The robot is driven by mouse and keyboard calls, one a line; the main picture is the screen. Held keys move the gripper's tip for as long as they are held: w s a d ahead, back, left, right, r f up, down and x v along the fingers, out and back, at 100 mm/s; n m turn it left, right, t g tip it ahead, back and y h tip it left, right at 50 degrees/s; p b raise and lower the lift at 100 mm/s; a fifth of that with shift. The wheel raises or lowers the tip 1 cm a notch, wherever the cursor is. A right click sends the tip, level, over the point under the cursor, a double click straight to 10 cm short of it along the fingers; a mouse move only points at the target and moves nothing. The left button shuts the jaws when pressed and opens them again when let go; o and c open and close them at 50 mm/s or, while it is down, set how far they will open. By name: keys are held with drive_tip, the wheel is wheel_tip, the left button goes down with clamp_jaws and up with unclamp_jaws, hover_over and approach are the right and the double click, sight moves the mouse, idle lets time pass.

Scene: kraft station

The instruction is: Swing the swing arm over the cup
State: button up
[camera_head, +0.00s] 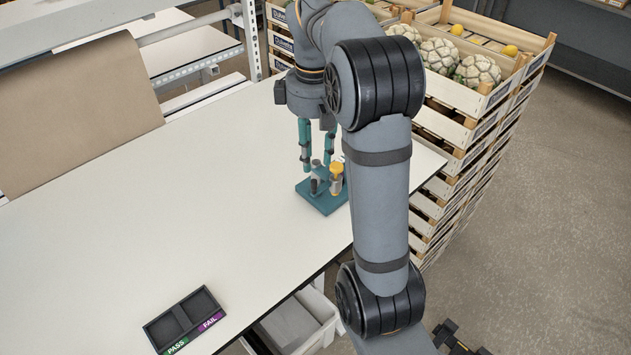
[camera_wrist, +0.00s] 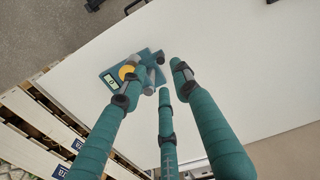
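A small device with a teal base (camera_head: 323,204) stands on the white table near its right edge. It carries a yellow-topped upright part (camera_head: 336,170) and a grey post (camera_head: 315,176). In the wrist view, the teal base (camera_wrist: 111,79) shows a small display, a yellow round part (camera_wrist: 126,72) and grey cylindrical parts with a dark end (camera_wrist: 160,58). I cannot tell surely which part is the swing arm and which the cup. My gripper (camera_head: 317,163) points down just above and behind the device. Its three teal fingers (camera_wrist: 158,85) are spread and hold nothing visible.
A dark two-pocket tray marked PASS and FAIL (camera_head: 185,320) lies at the table's front. Stacked wooden crates of produce (camera_head: 465,100) stand close beyond the table's right edge. The table's middle (camera_head: 180,210) is clear.

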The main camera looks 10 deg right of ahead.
sight(314, 180)
wheel_tip(314, 180, down, 9)
drive_tip(key=shift+r, duration=0.15)
drive_tip(key=shift+c, duration=0.4)
clamp_jaws()
idle(0.7)
